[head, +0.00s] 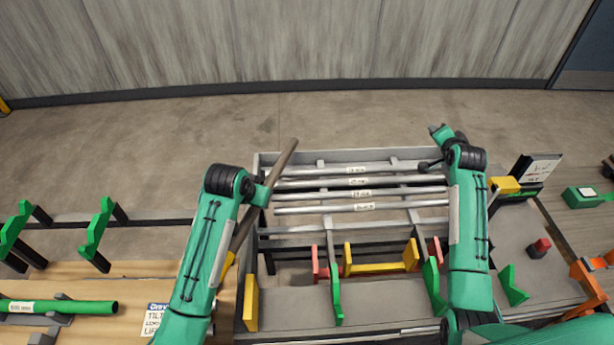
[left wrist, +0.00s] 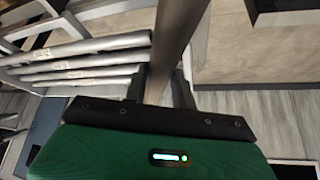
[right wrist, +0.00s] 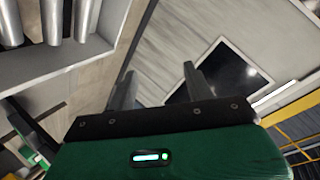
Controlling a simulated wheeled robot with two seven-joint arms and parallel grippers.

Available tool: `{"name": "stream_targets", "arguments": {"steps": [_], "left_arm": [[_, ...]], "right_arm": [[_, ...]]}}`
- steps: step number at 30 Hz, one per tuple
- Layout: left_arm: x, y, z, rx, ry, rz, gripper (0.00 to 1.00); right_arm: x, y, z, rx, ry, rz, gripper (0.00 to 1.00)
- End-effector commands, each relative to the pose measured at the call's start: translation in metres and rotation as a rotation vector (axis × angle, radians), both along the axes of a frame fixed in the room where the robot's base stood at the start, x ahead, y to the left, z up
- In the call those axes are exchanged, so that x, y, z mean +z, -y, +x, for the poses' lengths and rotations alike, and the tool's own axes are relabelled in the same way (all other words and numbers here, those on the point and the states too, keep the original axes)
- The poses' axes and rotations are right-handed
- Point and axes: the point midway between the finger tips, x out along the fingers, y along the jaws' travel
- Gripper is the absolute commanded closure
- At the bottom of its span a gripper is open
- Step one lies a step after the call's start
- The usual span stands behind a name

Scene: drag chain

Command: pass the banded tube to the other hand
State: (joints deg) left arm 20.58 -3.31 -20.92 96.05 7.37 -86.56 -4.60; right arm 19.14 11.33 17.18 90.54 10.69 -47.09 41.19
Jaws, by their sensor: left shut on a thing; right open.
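A long brownish-grey tube (head: 281,165) slants up and to the right beside my left arm in the head view. A yellow patch shows near its lower end, partly behind the arm; I cannot tell whether it is a band on the tube. My left gripper (left wrist: 164,85) is shut around this tube, which runs between its fingers and on past the top of the left wrist view (left wrist: 178,35). My right gripper (right wrist: 157,86) is open, with nothing between its fingers. It is to the right, well apart from the tube, near the rack's far right corner.
A grey rack (head: 300,157) holds several silver tubes (head: 330,182) with labels between my arms. A green tube (head: 70,307) lies on the left bench. Green and yellow brackets (head: 385,267) stand at the front. A red button (head: 539,247) is at the right.

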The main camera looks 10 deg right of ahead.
Motion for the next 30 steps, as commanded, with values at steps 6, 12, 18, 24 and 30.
{"name": "stream_targets", "arguments": {"steps": [6,12,18,24,30], "left_arm": [[0.001,0.000,0.000,0.000,0.002,-0.001,1.00],[0.001,0.000,0.000,0.000,0.002,-0.001,1.00],[0.001,0.000,0.000,0.000,0.002,-0.001,1.00],[0.001,0.000,0.000,0.000,0.002,-0.001,1.00],[0.001,0.000,0.000,0.000,0.002,-0.001,1.00]], "right_arm": [[-0.001,-0.131,0.021,0.218,-0.078,0.136,0.48],[-0.004,-0.247,-0.001,0.470,-0.196,0.306,0.48],[-0.004,-0.341,-0.048,0.716,-0.332,0.447,0.48],[-0.001,-0.389,-0.084,0.868,-0.423,0.517,0.48],[-0.004,-0.406,-0.092,0.909,-0.450,0.535,0.48]]}}
